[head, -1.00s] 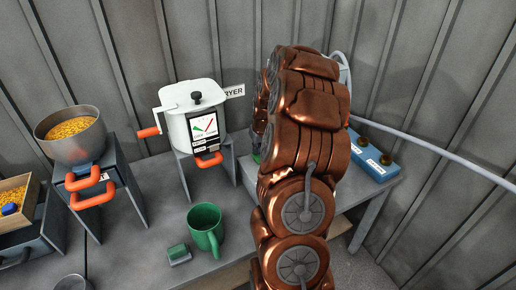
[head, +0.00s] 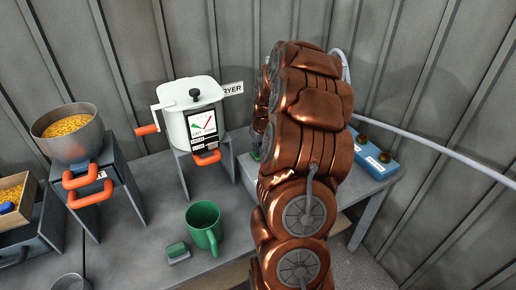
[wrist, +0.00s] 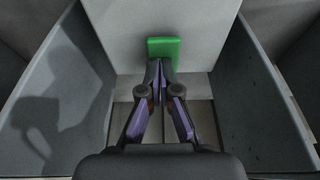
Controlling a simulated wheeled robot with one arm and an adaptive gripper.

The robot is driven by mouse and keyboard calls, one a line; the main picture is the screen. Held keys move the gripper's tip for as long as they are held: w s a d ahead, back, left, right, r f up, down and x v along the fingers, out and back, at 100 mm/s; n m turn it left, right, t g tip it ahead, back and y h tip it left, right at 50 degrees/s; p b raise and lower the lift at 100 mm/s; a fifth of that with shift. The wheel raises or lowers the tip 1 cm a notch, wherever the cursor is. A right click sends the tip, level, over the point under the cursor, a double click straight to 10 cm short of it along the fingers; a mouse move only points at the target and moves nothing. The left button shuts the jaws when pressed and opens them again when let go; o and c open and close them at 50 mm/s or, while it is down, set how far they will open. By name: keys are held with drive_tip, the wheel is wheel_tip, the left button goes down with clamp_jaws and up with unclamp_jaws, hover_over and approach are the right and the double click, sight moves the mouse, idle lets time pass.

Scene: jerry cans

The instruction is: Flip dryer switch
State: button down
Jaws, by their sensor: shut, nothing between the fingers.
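A green switch (wrist: 178,52) sits on a pale grey panel in the wrist view. My gripper (wrist: 160,68) is shut and empty, with its fingertips at the lower left part of the switch. I cannot tell whether they touch it. In the head view my copper-coloured arm hides the gripper, and only a small green patch (head: 257,152) shows at its left edge. The white dryer (head: 195,112), with a gauge and an orange-handled crank, stands on a grey stand left of my arm. Its sign, partly readable as "RYER", sticks out at its right.
A green mug (head: 204,228) and a small green-topped block (head: 177,252) stand on the grey table in front of the dryer. A pot of yellow grains (head: 70,132) is at left. A blue box (head: 372,158) lies at right. Grey walls (wrist: 262,95) flank my gripper.

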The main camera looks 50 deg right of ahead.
drive_tip(key=shift+r, duration=0.1)
drive_tip(key=v, duration=1.2)
idle(0.5)
